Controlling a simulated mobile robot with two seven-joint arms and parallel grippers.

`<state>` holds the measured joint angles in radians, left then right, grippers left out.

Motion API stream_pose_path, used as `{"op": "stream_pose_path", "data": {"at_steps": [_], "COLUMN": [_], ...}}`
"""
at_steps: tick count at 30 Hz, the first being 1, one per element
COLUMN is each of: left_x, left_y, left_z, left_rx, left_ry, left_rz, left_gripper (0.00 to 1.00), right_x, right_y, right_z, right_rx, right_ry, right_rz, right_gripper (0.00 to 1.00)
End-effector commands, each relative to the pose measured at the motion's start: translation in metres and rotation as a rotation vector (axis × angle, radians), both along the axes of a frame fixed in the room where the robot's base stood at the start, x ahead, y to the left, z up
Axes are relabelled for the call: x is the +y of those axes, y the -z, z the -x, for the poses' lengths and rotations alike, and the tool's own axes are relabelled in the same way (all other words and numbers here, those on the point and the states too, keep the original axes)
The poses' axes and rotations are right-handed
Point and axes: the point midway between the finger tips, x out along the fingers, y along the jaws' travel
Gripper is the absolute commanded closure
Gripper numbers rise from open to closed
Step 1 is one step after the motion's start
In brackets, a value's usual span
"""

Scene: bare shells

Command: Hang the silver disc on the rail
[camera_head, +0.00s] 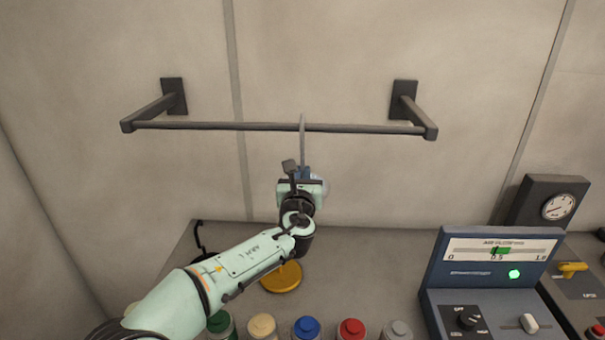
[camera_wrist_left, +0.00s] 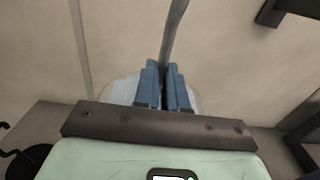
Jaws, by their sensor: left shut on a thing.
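The dark rail (camera_head: 220,126) runs across the wall between two brackets. My left gripper (camera_head: 302,174) is below the middle of the rail, its blue fingers shut on the stem of the silver disc. The grey stem (camera_head: 302,145) rises from the fingers and its top reaches rail height; I cannot tell whether it is over the rail or in front of it. The pale disc (camera_head: 321,187) hangs behind the gripper, mostly hidden. In the left wrist view the fingers (camera_wrist_left: 166,88) pinch the stem (camera_wrist_left: 174,30), and the disc (camera_wrist_left: 122,88) shows behind them. My right gripper is out of view.
A yellow disc (camera_head: 283,278) lies on the counter (camera_head: 370,265) beneath my left arm. Several jars with coloured lids, including a blue one (camera_head: 307,327), line the front. A blue meter panel (camera_head: 495,255) and a dark gauge box (camera_head: 540,195) stand at right.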

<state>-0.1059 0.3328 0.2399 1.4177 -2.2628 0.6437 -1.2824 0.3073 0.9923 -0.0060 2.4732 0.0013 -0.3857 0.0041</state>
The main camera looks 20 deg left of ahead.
Motion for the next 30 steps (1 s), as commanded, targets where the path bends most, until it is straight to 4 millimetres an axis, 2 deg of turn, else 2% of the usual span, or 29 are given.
{"op": "stream_pose_path", "data": {"at_steps": [13, 14, 16, 26, 30], "left_x": [0.0, 0.0, 0.0, -0.001, -0.004], "left_y": [0.002, 0.002, 0.002, 0.004, 0.005], "left_z": [0.0, 0.0, 0.0, 0.002, 0.016], "left_rx": [-0.002, -0.002, -0.002, -0.001, -0.001], "left_ry": [0.0, 0.0, 0.0, 0.001, 0.002], "left_rz": [0.0, 0.0, 0.0, 0.0, 0.0], "left_gripper": [1.0, 0.83, 0.6, 0.59, 0.59], "right_x": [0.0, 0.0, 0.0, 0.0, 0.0], "right_y": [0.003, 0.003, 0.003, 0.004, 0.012], "right_z": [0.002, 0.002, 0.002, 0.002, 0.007], "right_rx": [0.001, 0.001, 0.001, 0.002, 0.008], "right_ry": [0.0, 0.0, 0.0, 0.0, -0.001], "right_rz": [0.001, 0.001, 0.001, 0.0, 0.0], "right_gripper": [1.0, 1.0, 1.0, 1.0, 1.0]}}
